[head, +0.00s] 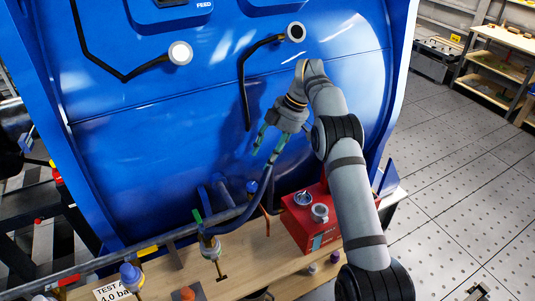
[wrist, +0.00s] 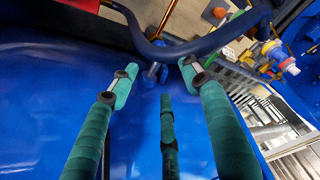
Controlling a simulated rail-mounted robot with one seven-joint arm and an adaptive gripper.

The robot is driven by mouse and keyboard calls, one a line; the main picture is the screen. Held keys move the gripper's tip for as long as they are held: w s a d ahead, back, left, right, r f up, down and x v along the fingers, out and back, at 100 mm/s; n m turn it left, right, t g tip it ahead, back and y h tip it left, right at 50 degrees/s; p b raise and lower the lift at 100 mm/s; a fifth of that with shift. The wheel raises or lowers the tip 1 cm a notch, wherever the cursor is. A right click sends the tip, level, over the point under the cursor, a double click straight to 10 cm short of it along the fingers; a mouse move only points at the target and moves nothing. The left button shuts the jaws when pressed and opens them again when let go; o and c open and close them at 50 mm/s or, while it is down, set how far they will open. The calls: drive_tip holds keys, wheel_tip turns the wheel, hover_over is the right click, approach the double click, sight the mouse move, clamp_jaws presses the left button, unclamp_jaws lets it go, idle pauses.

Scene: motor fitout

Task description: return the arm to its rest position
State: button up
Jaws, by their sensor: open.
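My grey arm (head: 354,195) reaches up from the lower right in the head view and bends over the front of the large blue motor housing (head: 160,115). My gripper (head: 269,143) points down and left in front of the housing. Its green-wrapped fingers are spread, with nothing between them, in the wrist view (wrist: 158,78). A dark blue hose (head: 240,219) curves below the fingertips. In the wrist view the hose (wrist: 180,47) crosses just beyond them; I cannot tell whether a finger touches it.
A red box (head: 309,232) with round metal fittings stands on the wooden bench (head: 240,270), close to my arm.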

sight(252, 184)
drive_tip(key=shift+f, duration=0.15)
drive_tip(key=x, duration=1.2)
drive_tip(key=shift+d, duration=0.15)
drive_tip(key=shift+b, duration=0.3)
drive_tip(key=shift+m, duration=0.3)
